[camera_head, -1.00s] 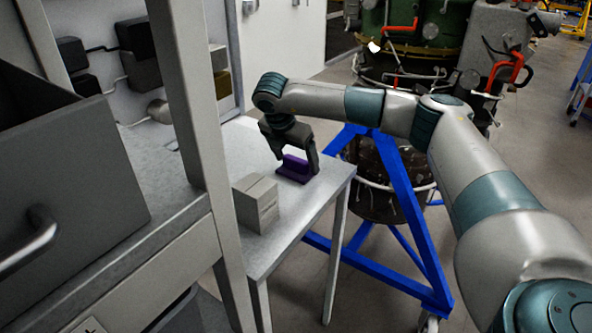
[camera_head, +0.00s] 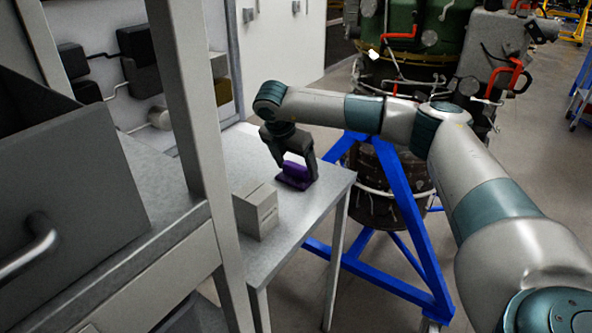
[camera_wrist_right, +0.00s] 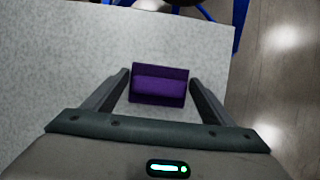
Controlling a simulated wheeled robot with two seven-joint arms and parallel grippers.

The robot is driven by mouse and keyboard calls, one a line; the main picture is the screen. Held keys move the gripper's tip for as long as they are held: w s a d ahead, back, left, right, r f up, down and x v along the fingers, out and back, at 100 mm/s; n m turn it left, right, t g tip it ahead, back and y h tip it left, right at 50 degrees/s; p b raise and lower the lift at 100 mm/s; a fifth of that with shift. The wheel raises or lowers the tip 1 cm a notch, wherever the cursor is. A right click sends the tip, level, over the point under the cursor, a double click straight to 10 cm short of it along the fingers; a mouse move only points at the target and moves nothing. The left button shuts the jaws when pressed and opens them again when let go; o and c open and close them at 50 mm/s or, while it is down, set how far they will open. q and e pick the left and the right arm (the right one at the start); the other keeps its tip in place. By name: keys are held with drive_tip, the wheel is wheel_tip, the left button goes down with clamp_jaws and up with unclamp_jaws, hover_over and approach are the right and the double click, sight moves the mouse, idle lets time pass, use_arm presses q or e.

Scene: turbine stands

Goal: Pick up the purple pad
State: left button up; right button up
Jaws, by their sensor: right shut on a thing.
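The purple pad (camera_head: 295,177) has a flat base and a raised block. It sits on the small grey table (camera_head: 318,193), near its right edge. My right gripper (camera_head: 297,170) reaches down over it and is shut on its raised part. In the right wrist view the pad (camera_wrist_right: 159,85) lies between the two fingers (camera_wrist_right: 160,82), and the table top surrounds it. I cannot tell whether the base still touches the table. My left gripper is not in view.
A light grey box (camera_head: 256,210) stands on the table in front of the pad. A grey post (camera_head: 190,110) and workbench are at the left. A blue stand (camera_head: 405,230) holding the turbine (camera_head: 410,45) is behind the table to the right.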

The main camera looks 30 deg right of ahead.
sight(297, 165)
drive_tip(key=shift+r, duration=0.55)
wheel_tip(297, 165, up, 3)
drive_tip(key=shift+s+d+r+p, duration=0.1)
drive_tip(key=shift+d+r+p, duration=0.1)
drive_tip(key=shift+p, duration=0.35)
drive_tip(key=shift+s+d+r, duration=0.45)
drive_tip(key=shift+s+d, duration=0.1)
drive_tip(key=shift+d, duration=0.05)
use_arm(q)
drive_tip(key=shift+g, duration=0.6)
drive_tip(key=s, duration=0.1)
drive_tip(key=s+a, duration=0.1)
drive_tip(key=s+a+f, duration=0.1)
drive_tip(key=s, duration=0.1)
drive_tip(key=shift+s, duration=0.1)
use_arm(e)
drive_tip(key=s+d+r, duration=0.5)
drive_tip(key=s+d, duration=0.1)
drive_tip(key=d, duration=0.1)
drive_tip(key=shift+d+r, duration=0.15)
drive_tip(key=shift+r, duration=0.15)
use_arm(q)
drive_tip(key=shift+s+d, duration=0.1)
use_arm(e)
drive_tip(key=shift+s, duration=0.1)
